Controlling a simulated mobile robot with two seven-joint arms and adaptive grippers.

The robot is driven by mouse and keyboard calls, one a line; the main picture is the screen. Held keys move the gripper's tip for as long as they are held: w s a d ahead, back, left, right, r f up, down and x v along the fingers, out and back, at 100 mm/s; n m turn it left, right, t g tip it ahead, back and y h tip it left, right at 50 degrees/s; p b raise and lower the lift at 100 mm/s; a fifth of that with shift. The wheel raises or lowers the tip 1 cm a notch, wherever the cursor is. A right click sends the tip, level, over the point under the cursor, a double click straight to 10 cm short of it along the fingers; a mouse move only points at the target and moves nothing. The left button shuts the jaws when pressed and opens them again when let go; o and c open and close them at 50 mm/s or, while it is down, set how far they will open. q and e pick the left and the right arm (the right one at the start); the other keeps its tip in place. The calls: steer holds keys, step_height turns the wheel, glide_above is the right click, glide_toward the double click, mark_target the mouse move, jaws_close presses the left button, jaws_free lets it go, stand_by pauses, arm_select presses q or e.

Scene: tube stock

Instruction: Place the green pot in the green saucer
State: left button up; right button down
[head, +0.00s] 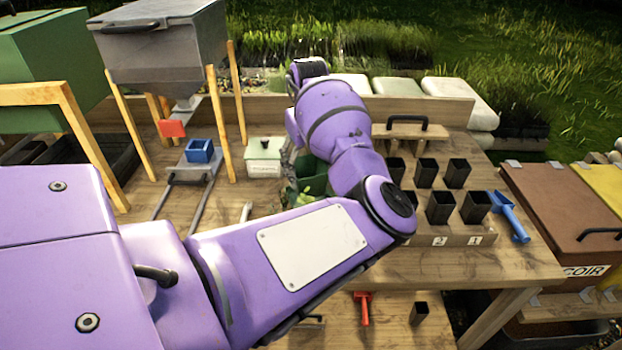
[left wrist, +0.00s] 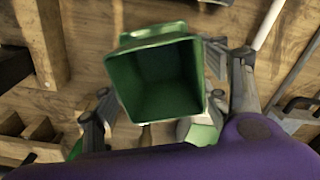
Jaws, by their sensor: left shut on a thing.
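The green pot (head: 312,172) is mostly behind my purple left arm in the head view. In the left wrist view the square green pot (left wrist: 155,80) shows its open top and dark, empty-looking inside. My left gripper (left wrist: 165,112) has a finger on each side of the pot and is shut on it. In the head view the gripper is largely hidden by its own arm. I cannot clearly pick out the green saucer; small green patches show below the pot in the wrist view, but I cannot tell what they are. My right gripper is not in view.
A white box with a green lid (head: 264,156) stands left of the pot. A blue cup (head: 200,150) sits under a grey hopper (head: 165,45). Several black pots (head: 440,207) stand in a wooden rack at the right, with a blue scoop (head: 510,217) beside it.

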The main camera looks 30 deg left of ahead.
arm_select(q)
steer(key=shift+w+a+f, duration=0.2)
steer(key=shift+w+f, duration=0.15)
steer(key=shift+f, duration=0.15)
steer(key=shift+w+a+f, duration=0.1)
steer(key=shift+w+f, duration=0.05)
steer(key=shift+f, duration=1.5)
steer(key=shift+f, duration=0.15)
steer(key=o, duration=1.1)
step_height(320, 180, up, 12)
